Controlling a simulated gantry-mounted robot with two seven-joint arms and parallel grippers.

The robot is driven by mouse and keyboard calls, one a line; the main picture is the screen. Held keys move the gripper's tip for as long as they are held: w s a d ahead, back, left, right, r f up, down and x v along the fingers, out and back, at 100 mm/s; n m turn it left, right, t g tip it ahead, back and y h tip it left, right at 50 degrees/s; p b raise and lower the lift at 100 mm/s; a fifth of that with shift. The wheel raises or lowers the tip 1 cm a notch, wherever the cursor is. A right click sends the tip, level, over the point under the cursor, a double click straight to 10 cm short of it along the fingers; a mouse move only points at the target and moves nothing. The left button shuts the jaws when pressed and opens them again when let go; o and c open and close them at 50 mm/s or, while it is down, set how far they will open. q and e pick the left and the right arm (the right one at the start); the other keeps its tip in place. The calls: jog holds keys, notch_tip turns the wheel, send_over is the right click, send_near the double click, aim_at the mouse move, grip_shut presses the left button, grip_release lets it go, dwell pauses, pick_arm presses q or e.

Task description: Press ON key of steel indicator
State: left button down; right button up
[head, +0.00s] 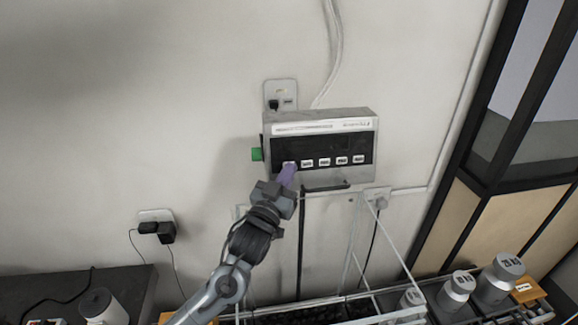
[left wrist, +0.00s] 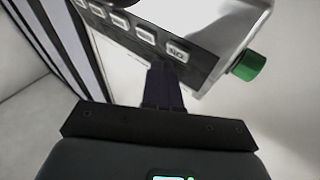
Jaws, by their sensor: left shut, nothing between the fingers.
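The steel indicator (head: 268,142) is a grey metal box on the wall above a stand, with a dark front panel and a row of several white keys. Its display looks dark. The ON key (head: 290,163) is the leftmost key in the head view; in the left wrist view it is the rightmost key (left wrist: 178,52), seen upside down. My left gripper (head: 287,174) is shut and empty, its purple-looking fingertips just below and at the ON key. In the left wrist view the closed fingers (left wrist: 163,85) end close under that key. I cannot tell whether they touch it. My right gripper is not in view.
A green knob (head: 257,154) sticks out of the indicator's left side; it also shows in the left wrist view (left wrist: 249,65). Steel weights (head: 456,292) stand at the lower right beside a thin-framed glass enclosure (head: 392,248). Wall sockets with plugs (head: 158,228) are at the left.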

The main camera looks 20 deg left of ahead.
pick_arm(q)
jog(key=shift+w, duration=0.1)
jog(key=shift+w+a, duration=0.15)
jog(key=shift+w, duration=0.05)
jog(key=shift+w+a+f, duration=0.15)
jog(key=shift+w+a, duration=0.05)
jog(key=shift+w, duration=0.1)
dwell(0.8)
jog(key=shift+s, duration=0.1)
jog(key=shift+s+d+p, duration=0.35)
jog(key=shift+s+d, duration=0.05)
jog(key=shift+s, duration=0.15)
jog(key=shift+s+r, duration=0.1)
jog(key=shift+r, duration=0.1)
jog(key=shift+s+d+r+p, duration=0.2)
jog(key=shift+s+d+p, duration=0.15)
jog(key=shift+s, duration=0.3)
jog(key=shift+s+d+r+p, duration=0.3)
jog(key=shift+s+d, duration=0.2)
jog(key=shift+s, duration=0.2)
jog(key=shift+s+d+r+p, duration=0.15)
jog(key=shift+s+d+p, duration=0.2)
jog(key=shift+s, duration=0.3)
